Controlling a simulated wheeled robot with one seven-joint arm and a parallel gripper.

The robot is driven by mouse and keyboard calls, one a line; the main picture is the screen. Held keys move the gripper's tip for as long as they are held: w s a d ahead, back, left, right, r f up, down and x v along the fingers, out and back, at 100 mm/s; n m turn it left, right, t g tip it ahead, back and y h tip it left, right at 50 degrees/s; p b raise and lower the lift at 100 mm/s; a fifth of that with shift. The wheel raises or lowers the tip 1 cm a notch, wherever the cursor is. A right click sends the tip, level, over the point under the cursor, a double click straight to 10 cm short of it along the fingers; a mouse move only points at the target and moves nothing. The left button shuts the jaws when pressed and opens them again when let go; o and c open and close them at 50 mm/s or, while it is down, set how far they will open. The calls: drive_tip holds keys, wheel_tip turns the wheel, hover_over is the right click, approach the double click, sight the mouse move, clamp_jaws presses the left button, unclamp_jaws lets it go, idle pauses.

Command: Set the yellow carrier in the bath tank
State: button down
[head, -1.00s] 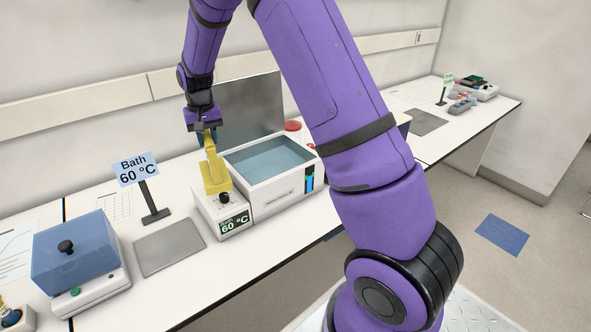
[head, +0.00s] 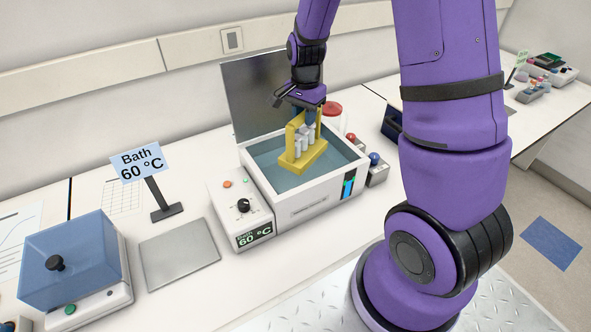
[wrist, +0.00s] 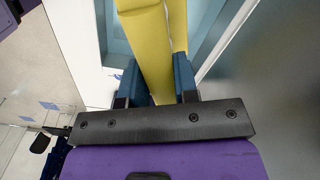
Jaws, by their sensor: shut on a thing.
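The yellow carrier (head: 303,160) is an upright frame with a handle and holds several grey-white tubes. My gripper (head: 306,106) is shut on its handle from above. In the wrist view, my gripper's blue fingers (wrist: 158,85) close on the yellow carrier's handle (wrist: 147,45). The bath tank (head: 262,164) is a white box with an open top and blue-grey water inside. The carrier is over the tank opening, within its outline in the head view. I cannot tell whether its base touches the water or the tank floor.
The tank's raised grey lid (head: 262,95) stands behind it. A control box reading 60 °C (head: 240,208) adjoins its left side. A "Bath 60 °C" sign (head: 140,163), a grey plate (head: 179,253) and a blue-lidded device (head: 72,262) stand left. A red-lidded jar (head: 333,112) is behind right.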

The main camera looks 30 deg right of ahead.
sight(304, 149)
drive_tip(key=shift+s+d+f, duration=0.1)
drive_tip(key=shift+s+f, duration=0.05)
drive_tip(key=shift+f, duration=5)
drive_tip(key=c, duration=0.9)
unclamp_jaws()
